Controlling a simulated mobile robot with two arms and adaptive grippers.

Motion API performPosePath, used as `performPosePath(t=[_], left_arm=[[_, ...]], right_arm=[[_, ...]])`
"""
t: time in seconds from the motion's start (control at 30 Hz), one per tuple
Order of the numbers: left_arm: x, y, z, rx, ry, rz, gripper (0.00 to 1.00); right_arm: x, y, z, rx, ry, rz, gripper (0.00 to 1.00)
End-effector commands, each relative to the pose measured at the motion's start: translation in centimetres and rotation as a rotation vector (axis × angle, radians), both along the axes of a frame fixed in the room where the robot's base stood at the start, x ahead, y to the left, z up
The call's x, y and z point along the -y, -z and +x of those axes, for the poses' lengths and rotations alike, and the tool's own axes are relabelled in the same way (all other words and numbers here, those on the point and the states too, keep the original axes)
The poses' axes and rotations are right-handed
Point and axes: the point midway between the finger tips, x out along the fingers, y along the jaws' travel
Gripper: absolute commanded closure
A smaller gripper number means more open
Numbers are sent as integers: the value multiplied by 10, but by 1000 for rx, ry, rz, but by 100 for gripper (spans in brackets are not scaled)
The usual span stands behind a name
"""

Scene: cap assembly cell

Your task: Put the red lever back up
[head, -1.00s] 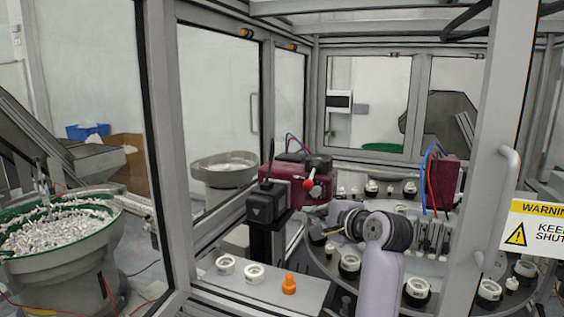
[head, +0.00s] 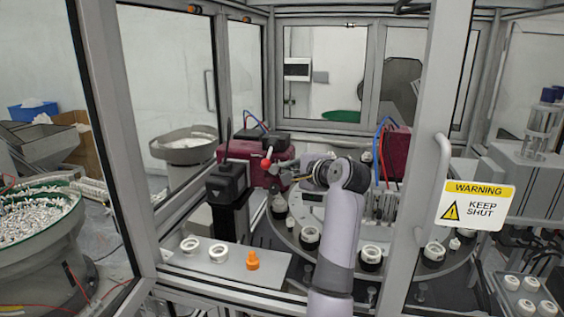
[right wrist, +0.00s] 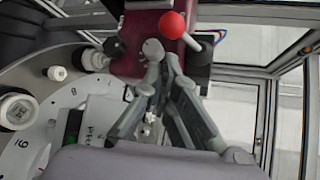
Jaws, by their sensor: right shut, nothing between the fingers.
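The red lever is a red ball knob (head: 265,164) on a short metal rod, on the front of a dark red machine head (head: 240,150). In the head view the knob hangs below the rod's upper end. In the right wrist view the red knob (right wrist: 174,25) shows at the top, with its rod running down to the right. My right gripper (head: 286,179) is shut and empty, just right of and a little below the knob. In the right wrist view its fingertips (right wrist: 160,62) lie below the knob; contact cannot be told. My left gripper is not in view.
A black block on a post (head: 228,183) stands left of the lever. A grey shelf (head: 215,277) holds white rings and an orange piece (head: 252,260). A round dial table with white caps lies behind my arm. The frame post (head: 432,150) and warning sign (head: 474,205) stand right.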

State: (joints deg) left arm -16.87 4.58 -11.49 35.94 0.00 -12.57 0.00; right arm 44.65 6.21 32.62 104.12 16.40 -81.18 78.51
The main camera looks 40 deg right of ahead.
Motion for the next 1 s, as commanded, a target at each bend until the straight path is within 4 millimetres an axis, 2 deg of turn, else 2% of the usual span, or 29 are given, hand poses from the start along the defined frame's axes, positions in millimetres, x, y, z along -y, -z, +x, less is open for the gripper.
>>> performPosePath(t=[0.03,0.1,0.3,0.77,1.0], left_arm=[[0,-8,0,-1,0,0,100],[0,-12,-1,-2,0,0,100],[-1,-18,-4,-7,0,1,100],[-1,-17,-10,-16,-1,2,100],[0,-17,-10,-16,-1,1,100]], right_arm=[[0,0,9,-3,-1,3,100],[1,3,19,-3,-1,3,100],[2,10,36,0,0,0,100],[3,11,39,-1,0,2,100],[15,8,38,-30,1,38,100]])
